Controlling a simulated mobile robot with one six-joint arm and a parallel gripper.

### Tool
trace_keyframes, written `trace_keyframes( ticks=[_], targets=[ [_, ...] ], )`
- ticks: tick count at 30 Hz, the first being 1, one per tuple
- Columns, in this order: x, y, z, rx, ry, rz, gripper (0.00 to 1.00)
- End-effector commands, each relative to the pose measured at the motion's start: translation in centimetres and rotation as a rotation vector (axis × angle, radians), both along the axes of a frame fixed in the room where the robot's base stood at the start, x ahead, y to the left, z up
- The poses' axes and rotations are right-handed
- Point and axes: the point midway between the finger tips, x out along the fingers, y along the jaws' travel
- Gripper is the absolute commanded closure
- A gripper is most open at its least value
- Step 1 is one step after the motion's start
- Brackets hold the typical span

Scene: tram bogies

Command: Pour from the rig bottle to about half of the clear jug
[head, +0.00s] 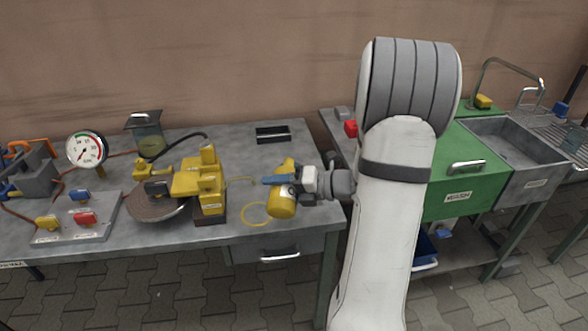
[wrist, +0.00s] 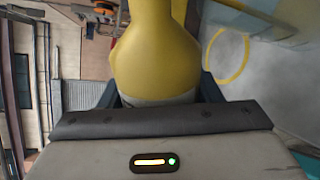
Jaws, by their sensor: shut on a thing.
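My gripper (head: 285,182) is shut on a yellow bottle (head: 281,204), at the right end of the grey workbench. The bottle's yellow body fills the upper middle of the wrist view (wrist: 155,55), with a pale band where it meets the jaws. The blue fingers and the gripper hide part of it, and I cannot tell its exact tilt. I see no stream of liquid.
A yellow ring (head: 256,214) lies on the bench beside the bottle. A pressure gauge (head: 86,150) and a valve plate (head: 80,218) are farther left. A black tray (head: 273,134) lies behind.

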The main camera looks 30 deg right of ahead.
Motion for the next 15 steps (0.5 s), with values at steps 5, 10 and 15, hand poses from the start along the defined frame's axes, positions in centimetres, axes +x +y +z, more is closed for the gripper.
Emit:
trace_keyframes(
  ticks=[5,10,15],
  targets=[
    [-0.02,0.01,0.04,0.007,0.009,0.0,0.76],
    [0.05,-0.03,0.42,0.014,0.019,0.0,0.76],
    [0.11,-0.07,0.58,0.02,0.028,0.0,0.76]
  ],
)
